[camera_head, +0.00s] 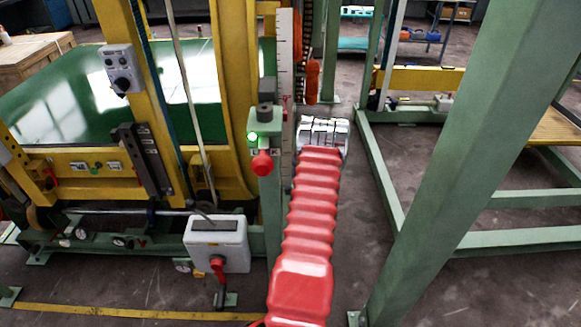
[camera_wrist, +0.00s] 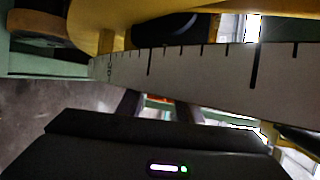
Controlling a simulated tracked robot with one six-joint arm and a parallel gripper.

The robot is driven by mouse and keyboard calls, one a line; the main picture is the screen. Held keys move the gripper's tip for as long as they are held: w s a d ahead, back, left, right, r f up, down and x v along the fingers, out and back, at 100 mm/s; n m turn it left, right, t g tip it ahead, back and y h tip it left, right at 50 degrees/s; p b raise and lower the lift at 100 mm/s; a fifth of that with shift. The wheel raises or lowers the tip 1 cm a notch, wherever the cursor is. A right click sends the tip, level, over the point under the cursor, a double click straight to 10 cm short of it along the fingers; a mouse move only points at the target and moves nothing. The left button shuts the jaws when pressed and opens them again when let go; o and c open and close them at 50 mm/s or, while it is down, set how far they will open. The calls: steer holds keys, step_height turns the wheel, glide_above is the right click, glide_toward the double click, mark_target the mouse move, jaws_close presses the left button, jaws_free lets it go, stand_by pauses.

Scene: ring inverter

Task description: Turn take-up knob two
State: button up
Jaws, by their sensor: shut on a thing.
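My gripper is seen in the wrist view as a wide black body along the bottom, with two dark fingers (camera_wrist: 155,108) reaching up behind a white graduated scale (camera_wrist: 205,68). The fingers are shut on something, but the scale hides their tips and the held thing. I cannot make out take-up knob two in either view. In the head view my red ribbed arm cover ends in a silver wrist, close to the right of the upright scale (camera_head: 285,55); the gripper's fingers are hidden there.
A green post (camera_head: 270,210) with a lit green lamp (camera_head: 252,137) and a red knob (camera_head: 262,163) stands just left of my arm. A grey box with a red handle (camera_head: 217,244) is lower left. A thick green beam (camera_head: 455,150) slants across the right; floor shows between.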

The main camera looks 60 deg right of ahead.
steer(key=shift+a+f+g+y, duration=0.1)
steer(key=shift+f+g+y, duration=0.05)
steer(key=shift+g+y, duration=0.15)
steer(key=o, duration=1)
steer(key=shift+o, duration=0.2)
steer(key=shift+s, duration=0.1)
steer(key=v, duration=1.3)
steer(key=shift+s+a, duration=0.2)
steer(key=shift+s, duration=0.1)
